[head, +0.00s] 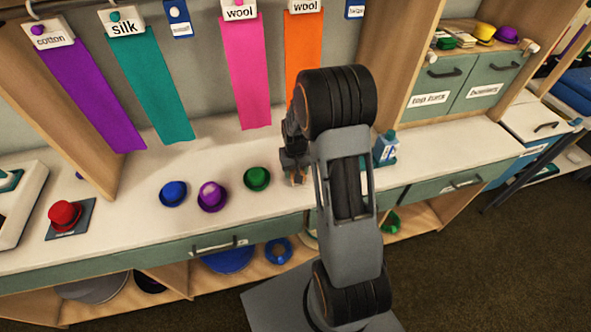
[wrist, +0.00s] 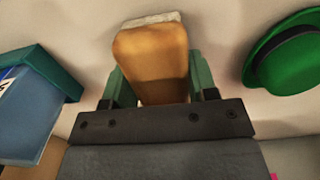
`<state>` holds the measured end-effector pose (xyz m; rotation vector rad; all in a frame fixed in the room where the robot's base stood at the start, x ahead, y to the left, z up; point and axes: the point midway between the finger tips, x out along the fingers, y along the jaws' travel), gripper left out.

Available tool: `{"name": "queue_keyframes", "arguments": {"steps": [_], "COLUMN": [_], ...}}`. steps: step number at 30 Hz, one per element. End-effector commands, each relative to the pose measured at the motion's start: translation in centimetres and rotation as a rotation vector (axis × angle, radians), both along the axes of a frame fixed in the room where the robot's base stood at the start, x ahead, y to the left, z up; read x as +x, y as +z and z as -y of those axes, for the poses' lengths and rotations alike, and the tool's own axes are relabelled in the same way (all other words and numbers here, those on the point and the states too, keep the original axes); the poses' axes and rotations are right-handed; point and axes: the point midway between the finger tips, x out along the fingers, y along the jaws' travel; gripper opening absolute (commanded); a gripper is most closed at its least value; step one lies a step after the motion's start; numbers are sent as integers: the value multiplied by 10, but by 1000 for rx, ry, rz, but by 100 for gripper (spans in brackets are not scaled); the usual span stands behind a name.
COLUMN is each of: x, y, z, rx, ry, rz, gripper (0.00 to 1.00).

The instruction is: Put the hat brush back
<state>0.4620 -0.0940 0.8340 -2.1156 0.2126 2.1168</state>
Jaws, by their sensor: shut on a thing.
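My gripper (wrist: 153,88) is shut on the hat brush (wrist: 152,62), a tan wooden block with pale bristles along its far edge in the wrist view. The green fingers press on both of its sides. In the head view my gripper (head: 296,178) is low over the white counter, right of the green hat, and my arm partly hides it. The brush is hard to make out there. I cannot tell whether it touches the counter.
A blue box-like item (head: 386,147) with a teal part stands right of my gripper. A green hat (head: 257,178), a purple hat (head: 212,196) and a blue hat (head: 173,193) sit to the left. A red hat (head: 65,214) rests on a dark mat. Ribbons hang behind.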

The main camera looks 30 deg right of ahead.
Motion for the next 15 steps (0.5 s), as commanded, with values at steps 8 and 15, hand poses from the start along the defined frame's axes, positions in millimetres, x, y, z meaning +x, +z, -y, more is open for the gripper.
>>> {"name": "queue_keyframes", "arguments": {"steps": [8, 15], "x": [0, 0], "y": [-3, -3], "z": [0, 0], "rx": [0, 0], "ry": [0, 0], "rz": [0, 0], "gripper": [65, 78]}}
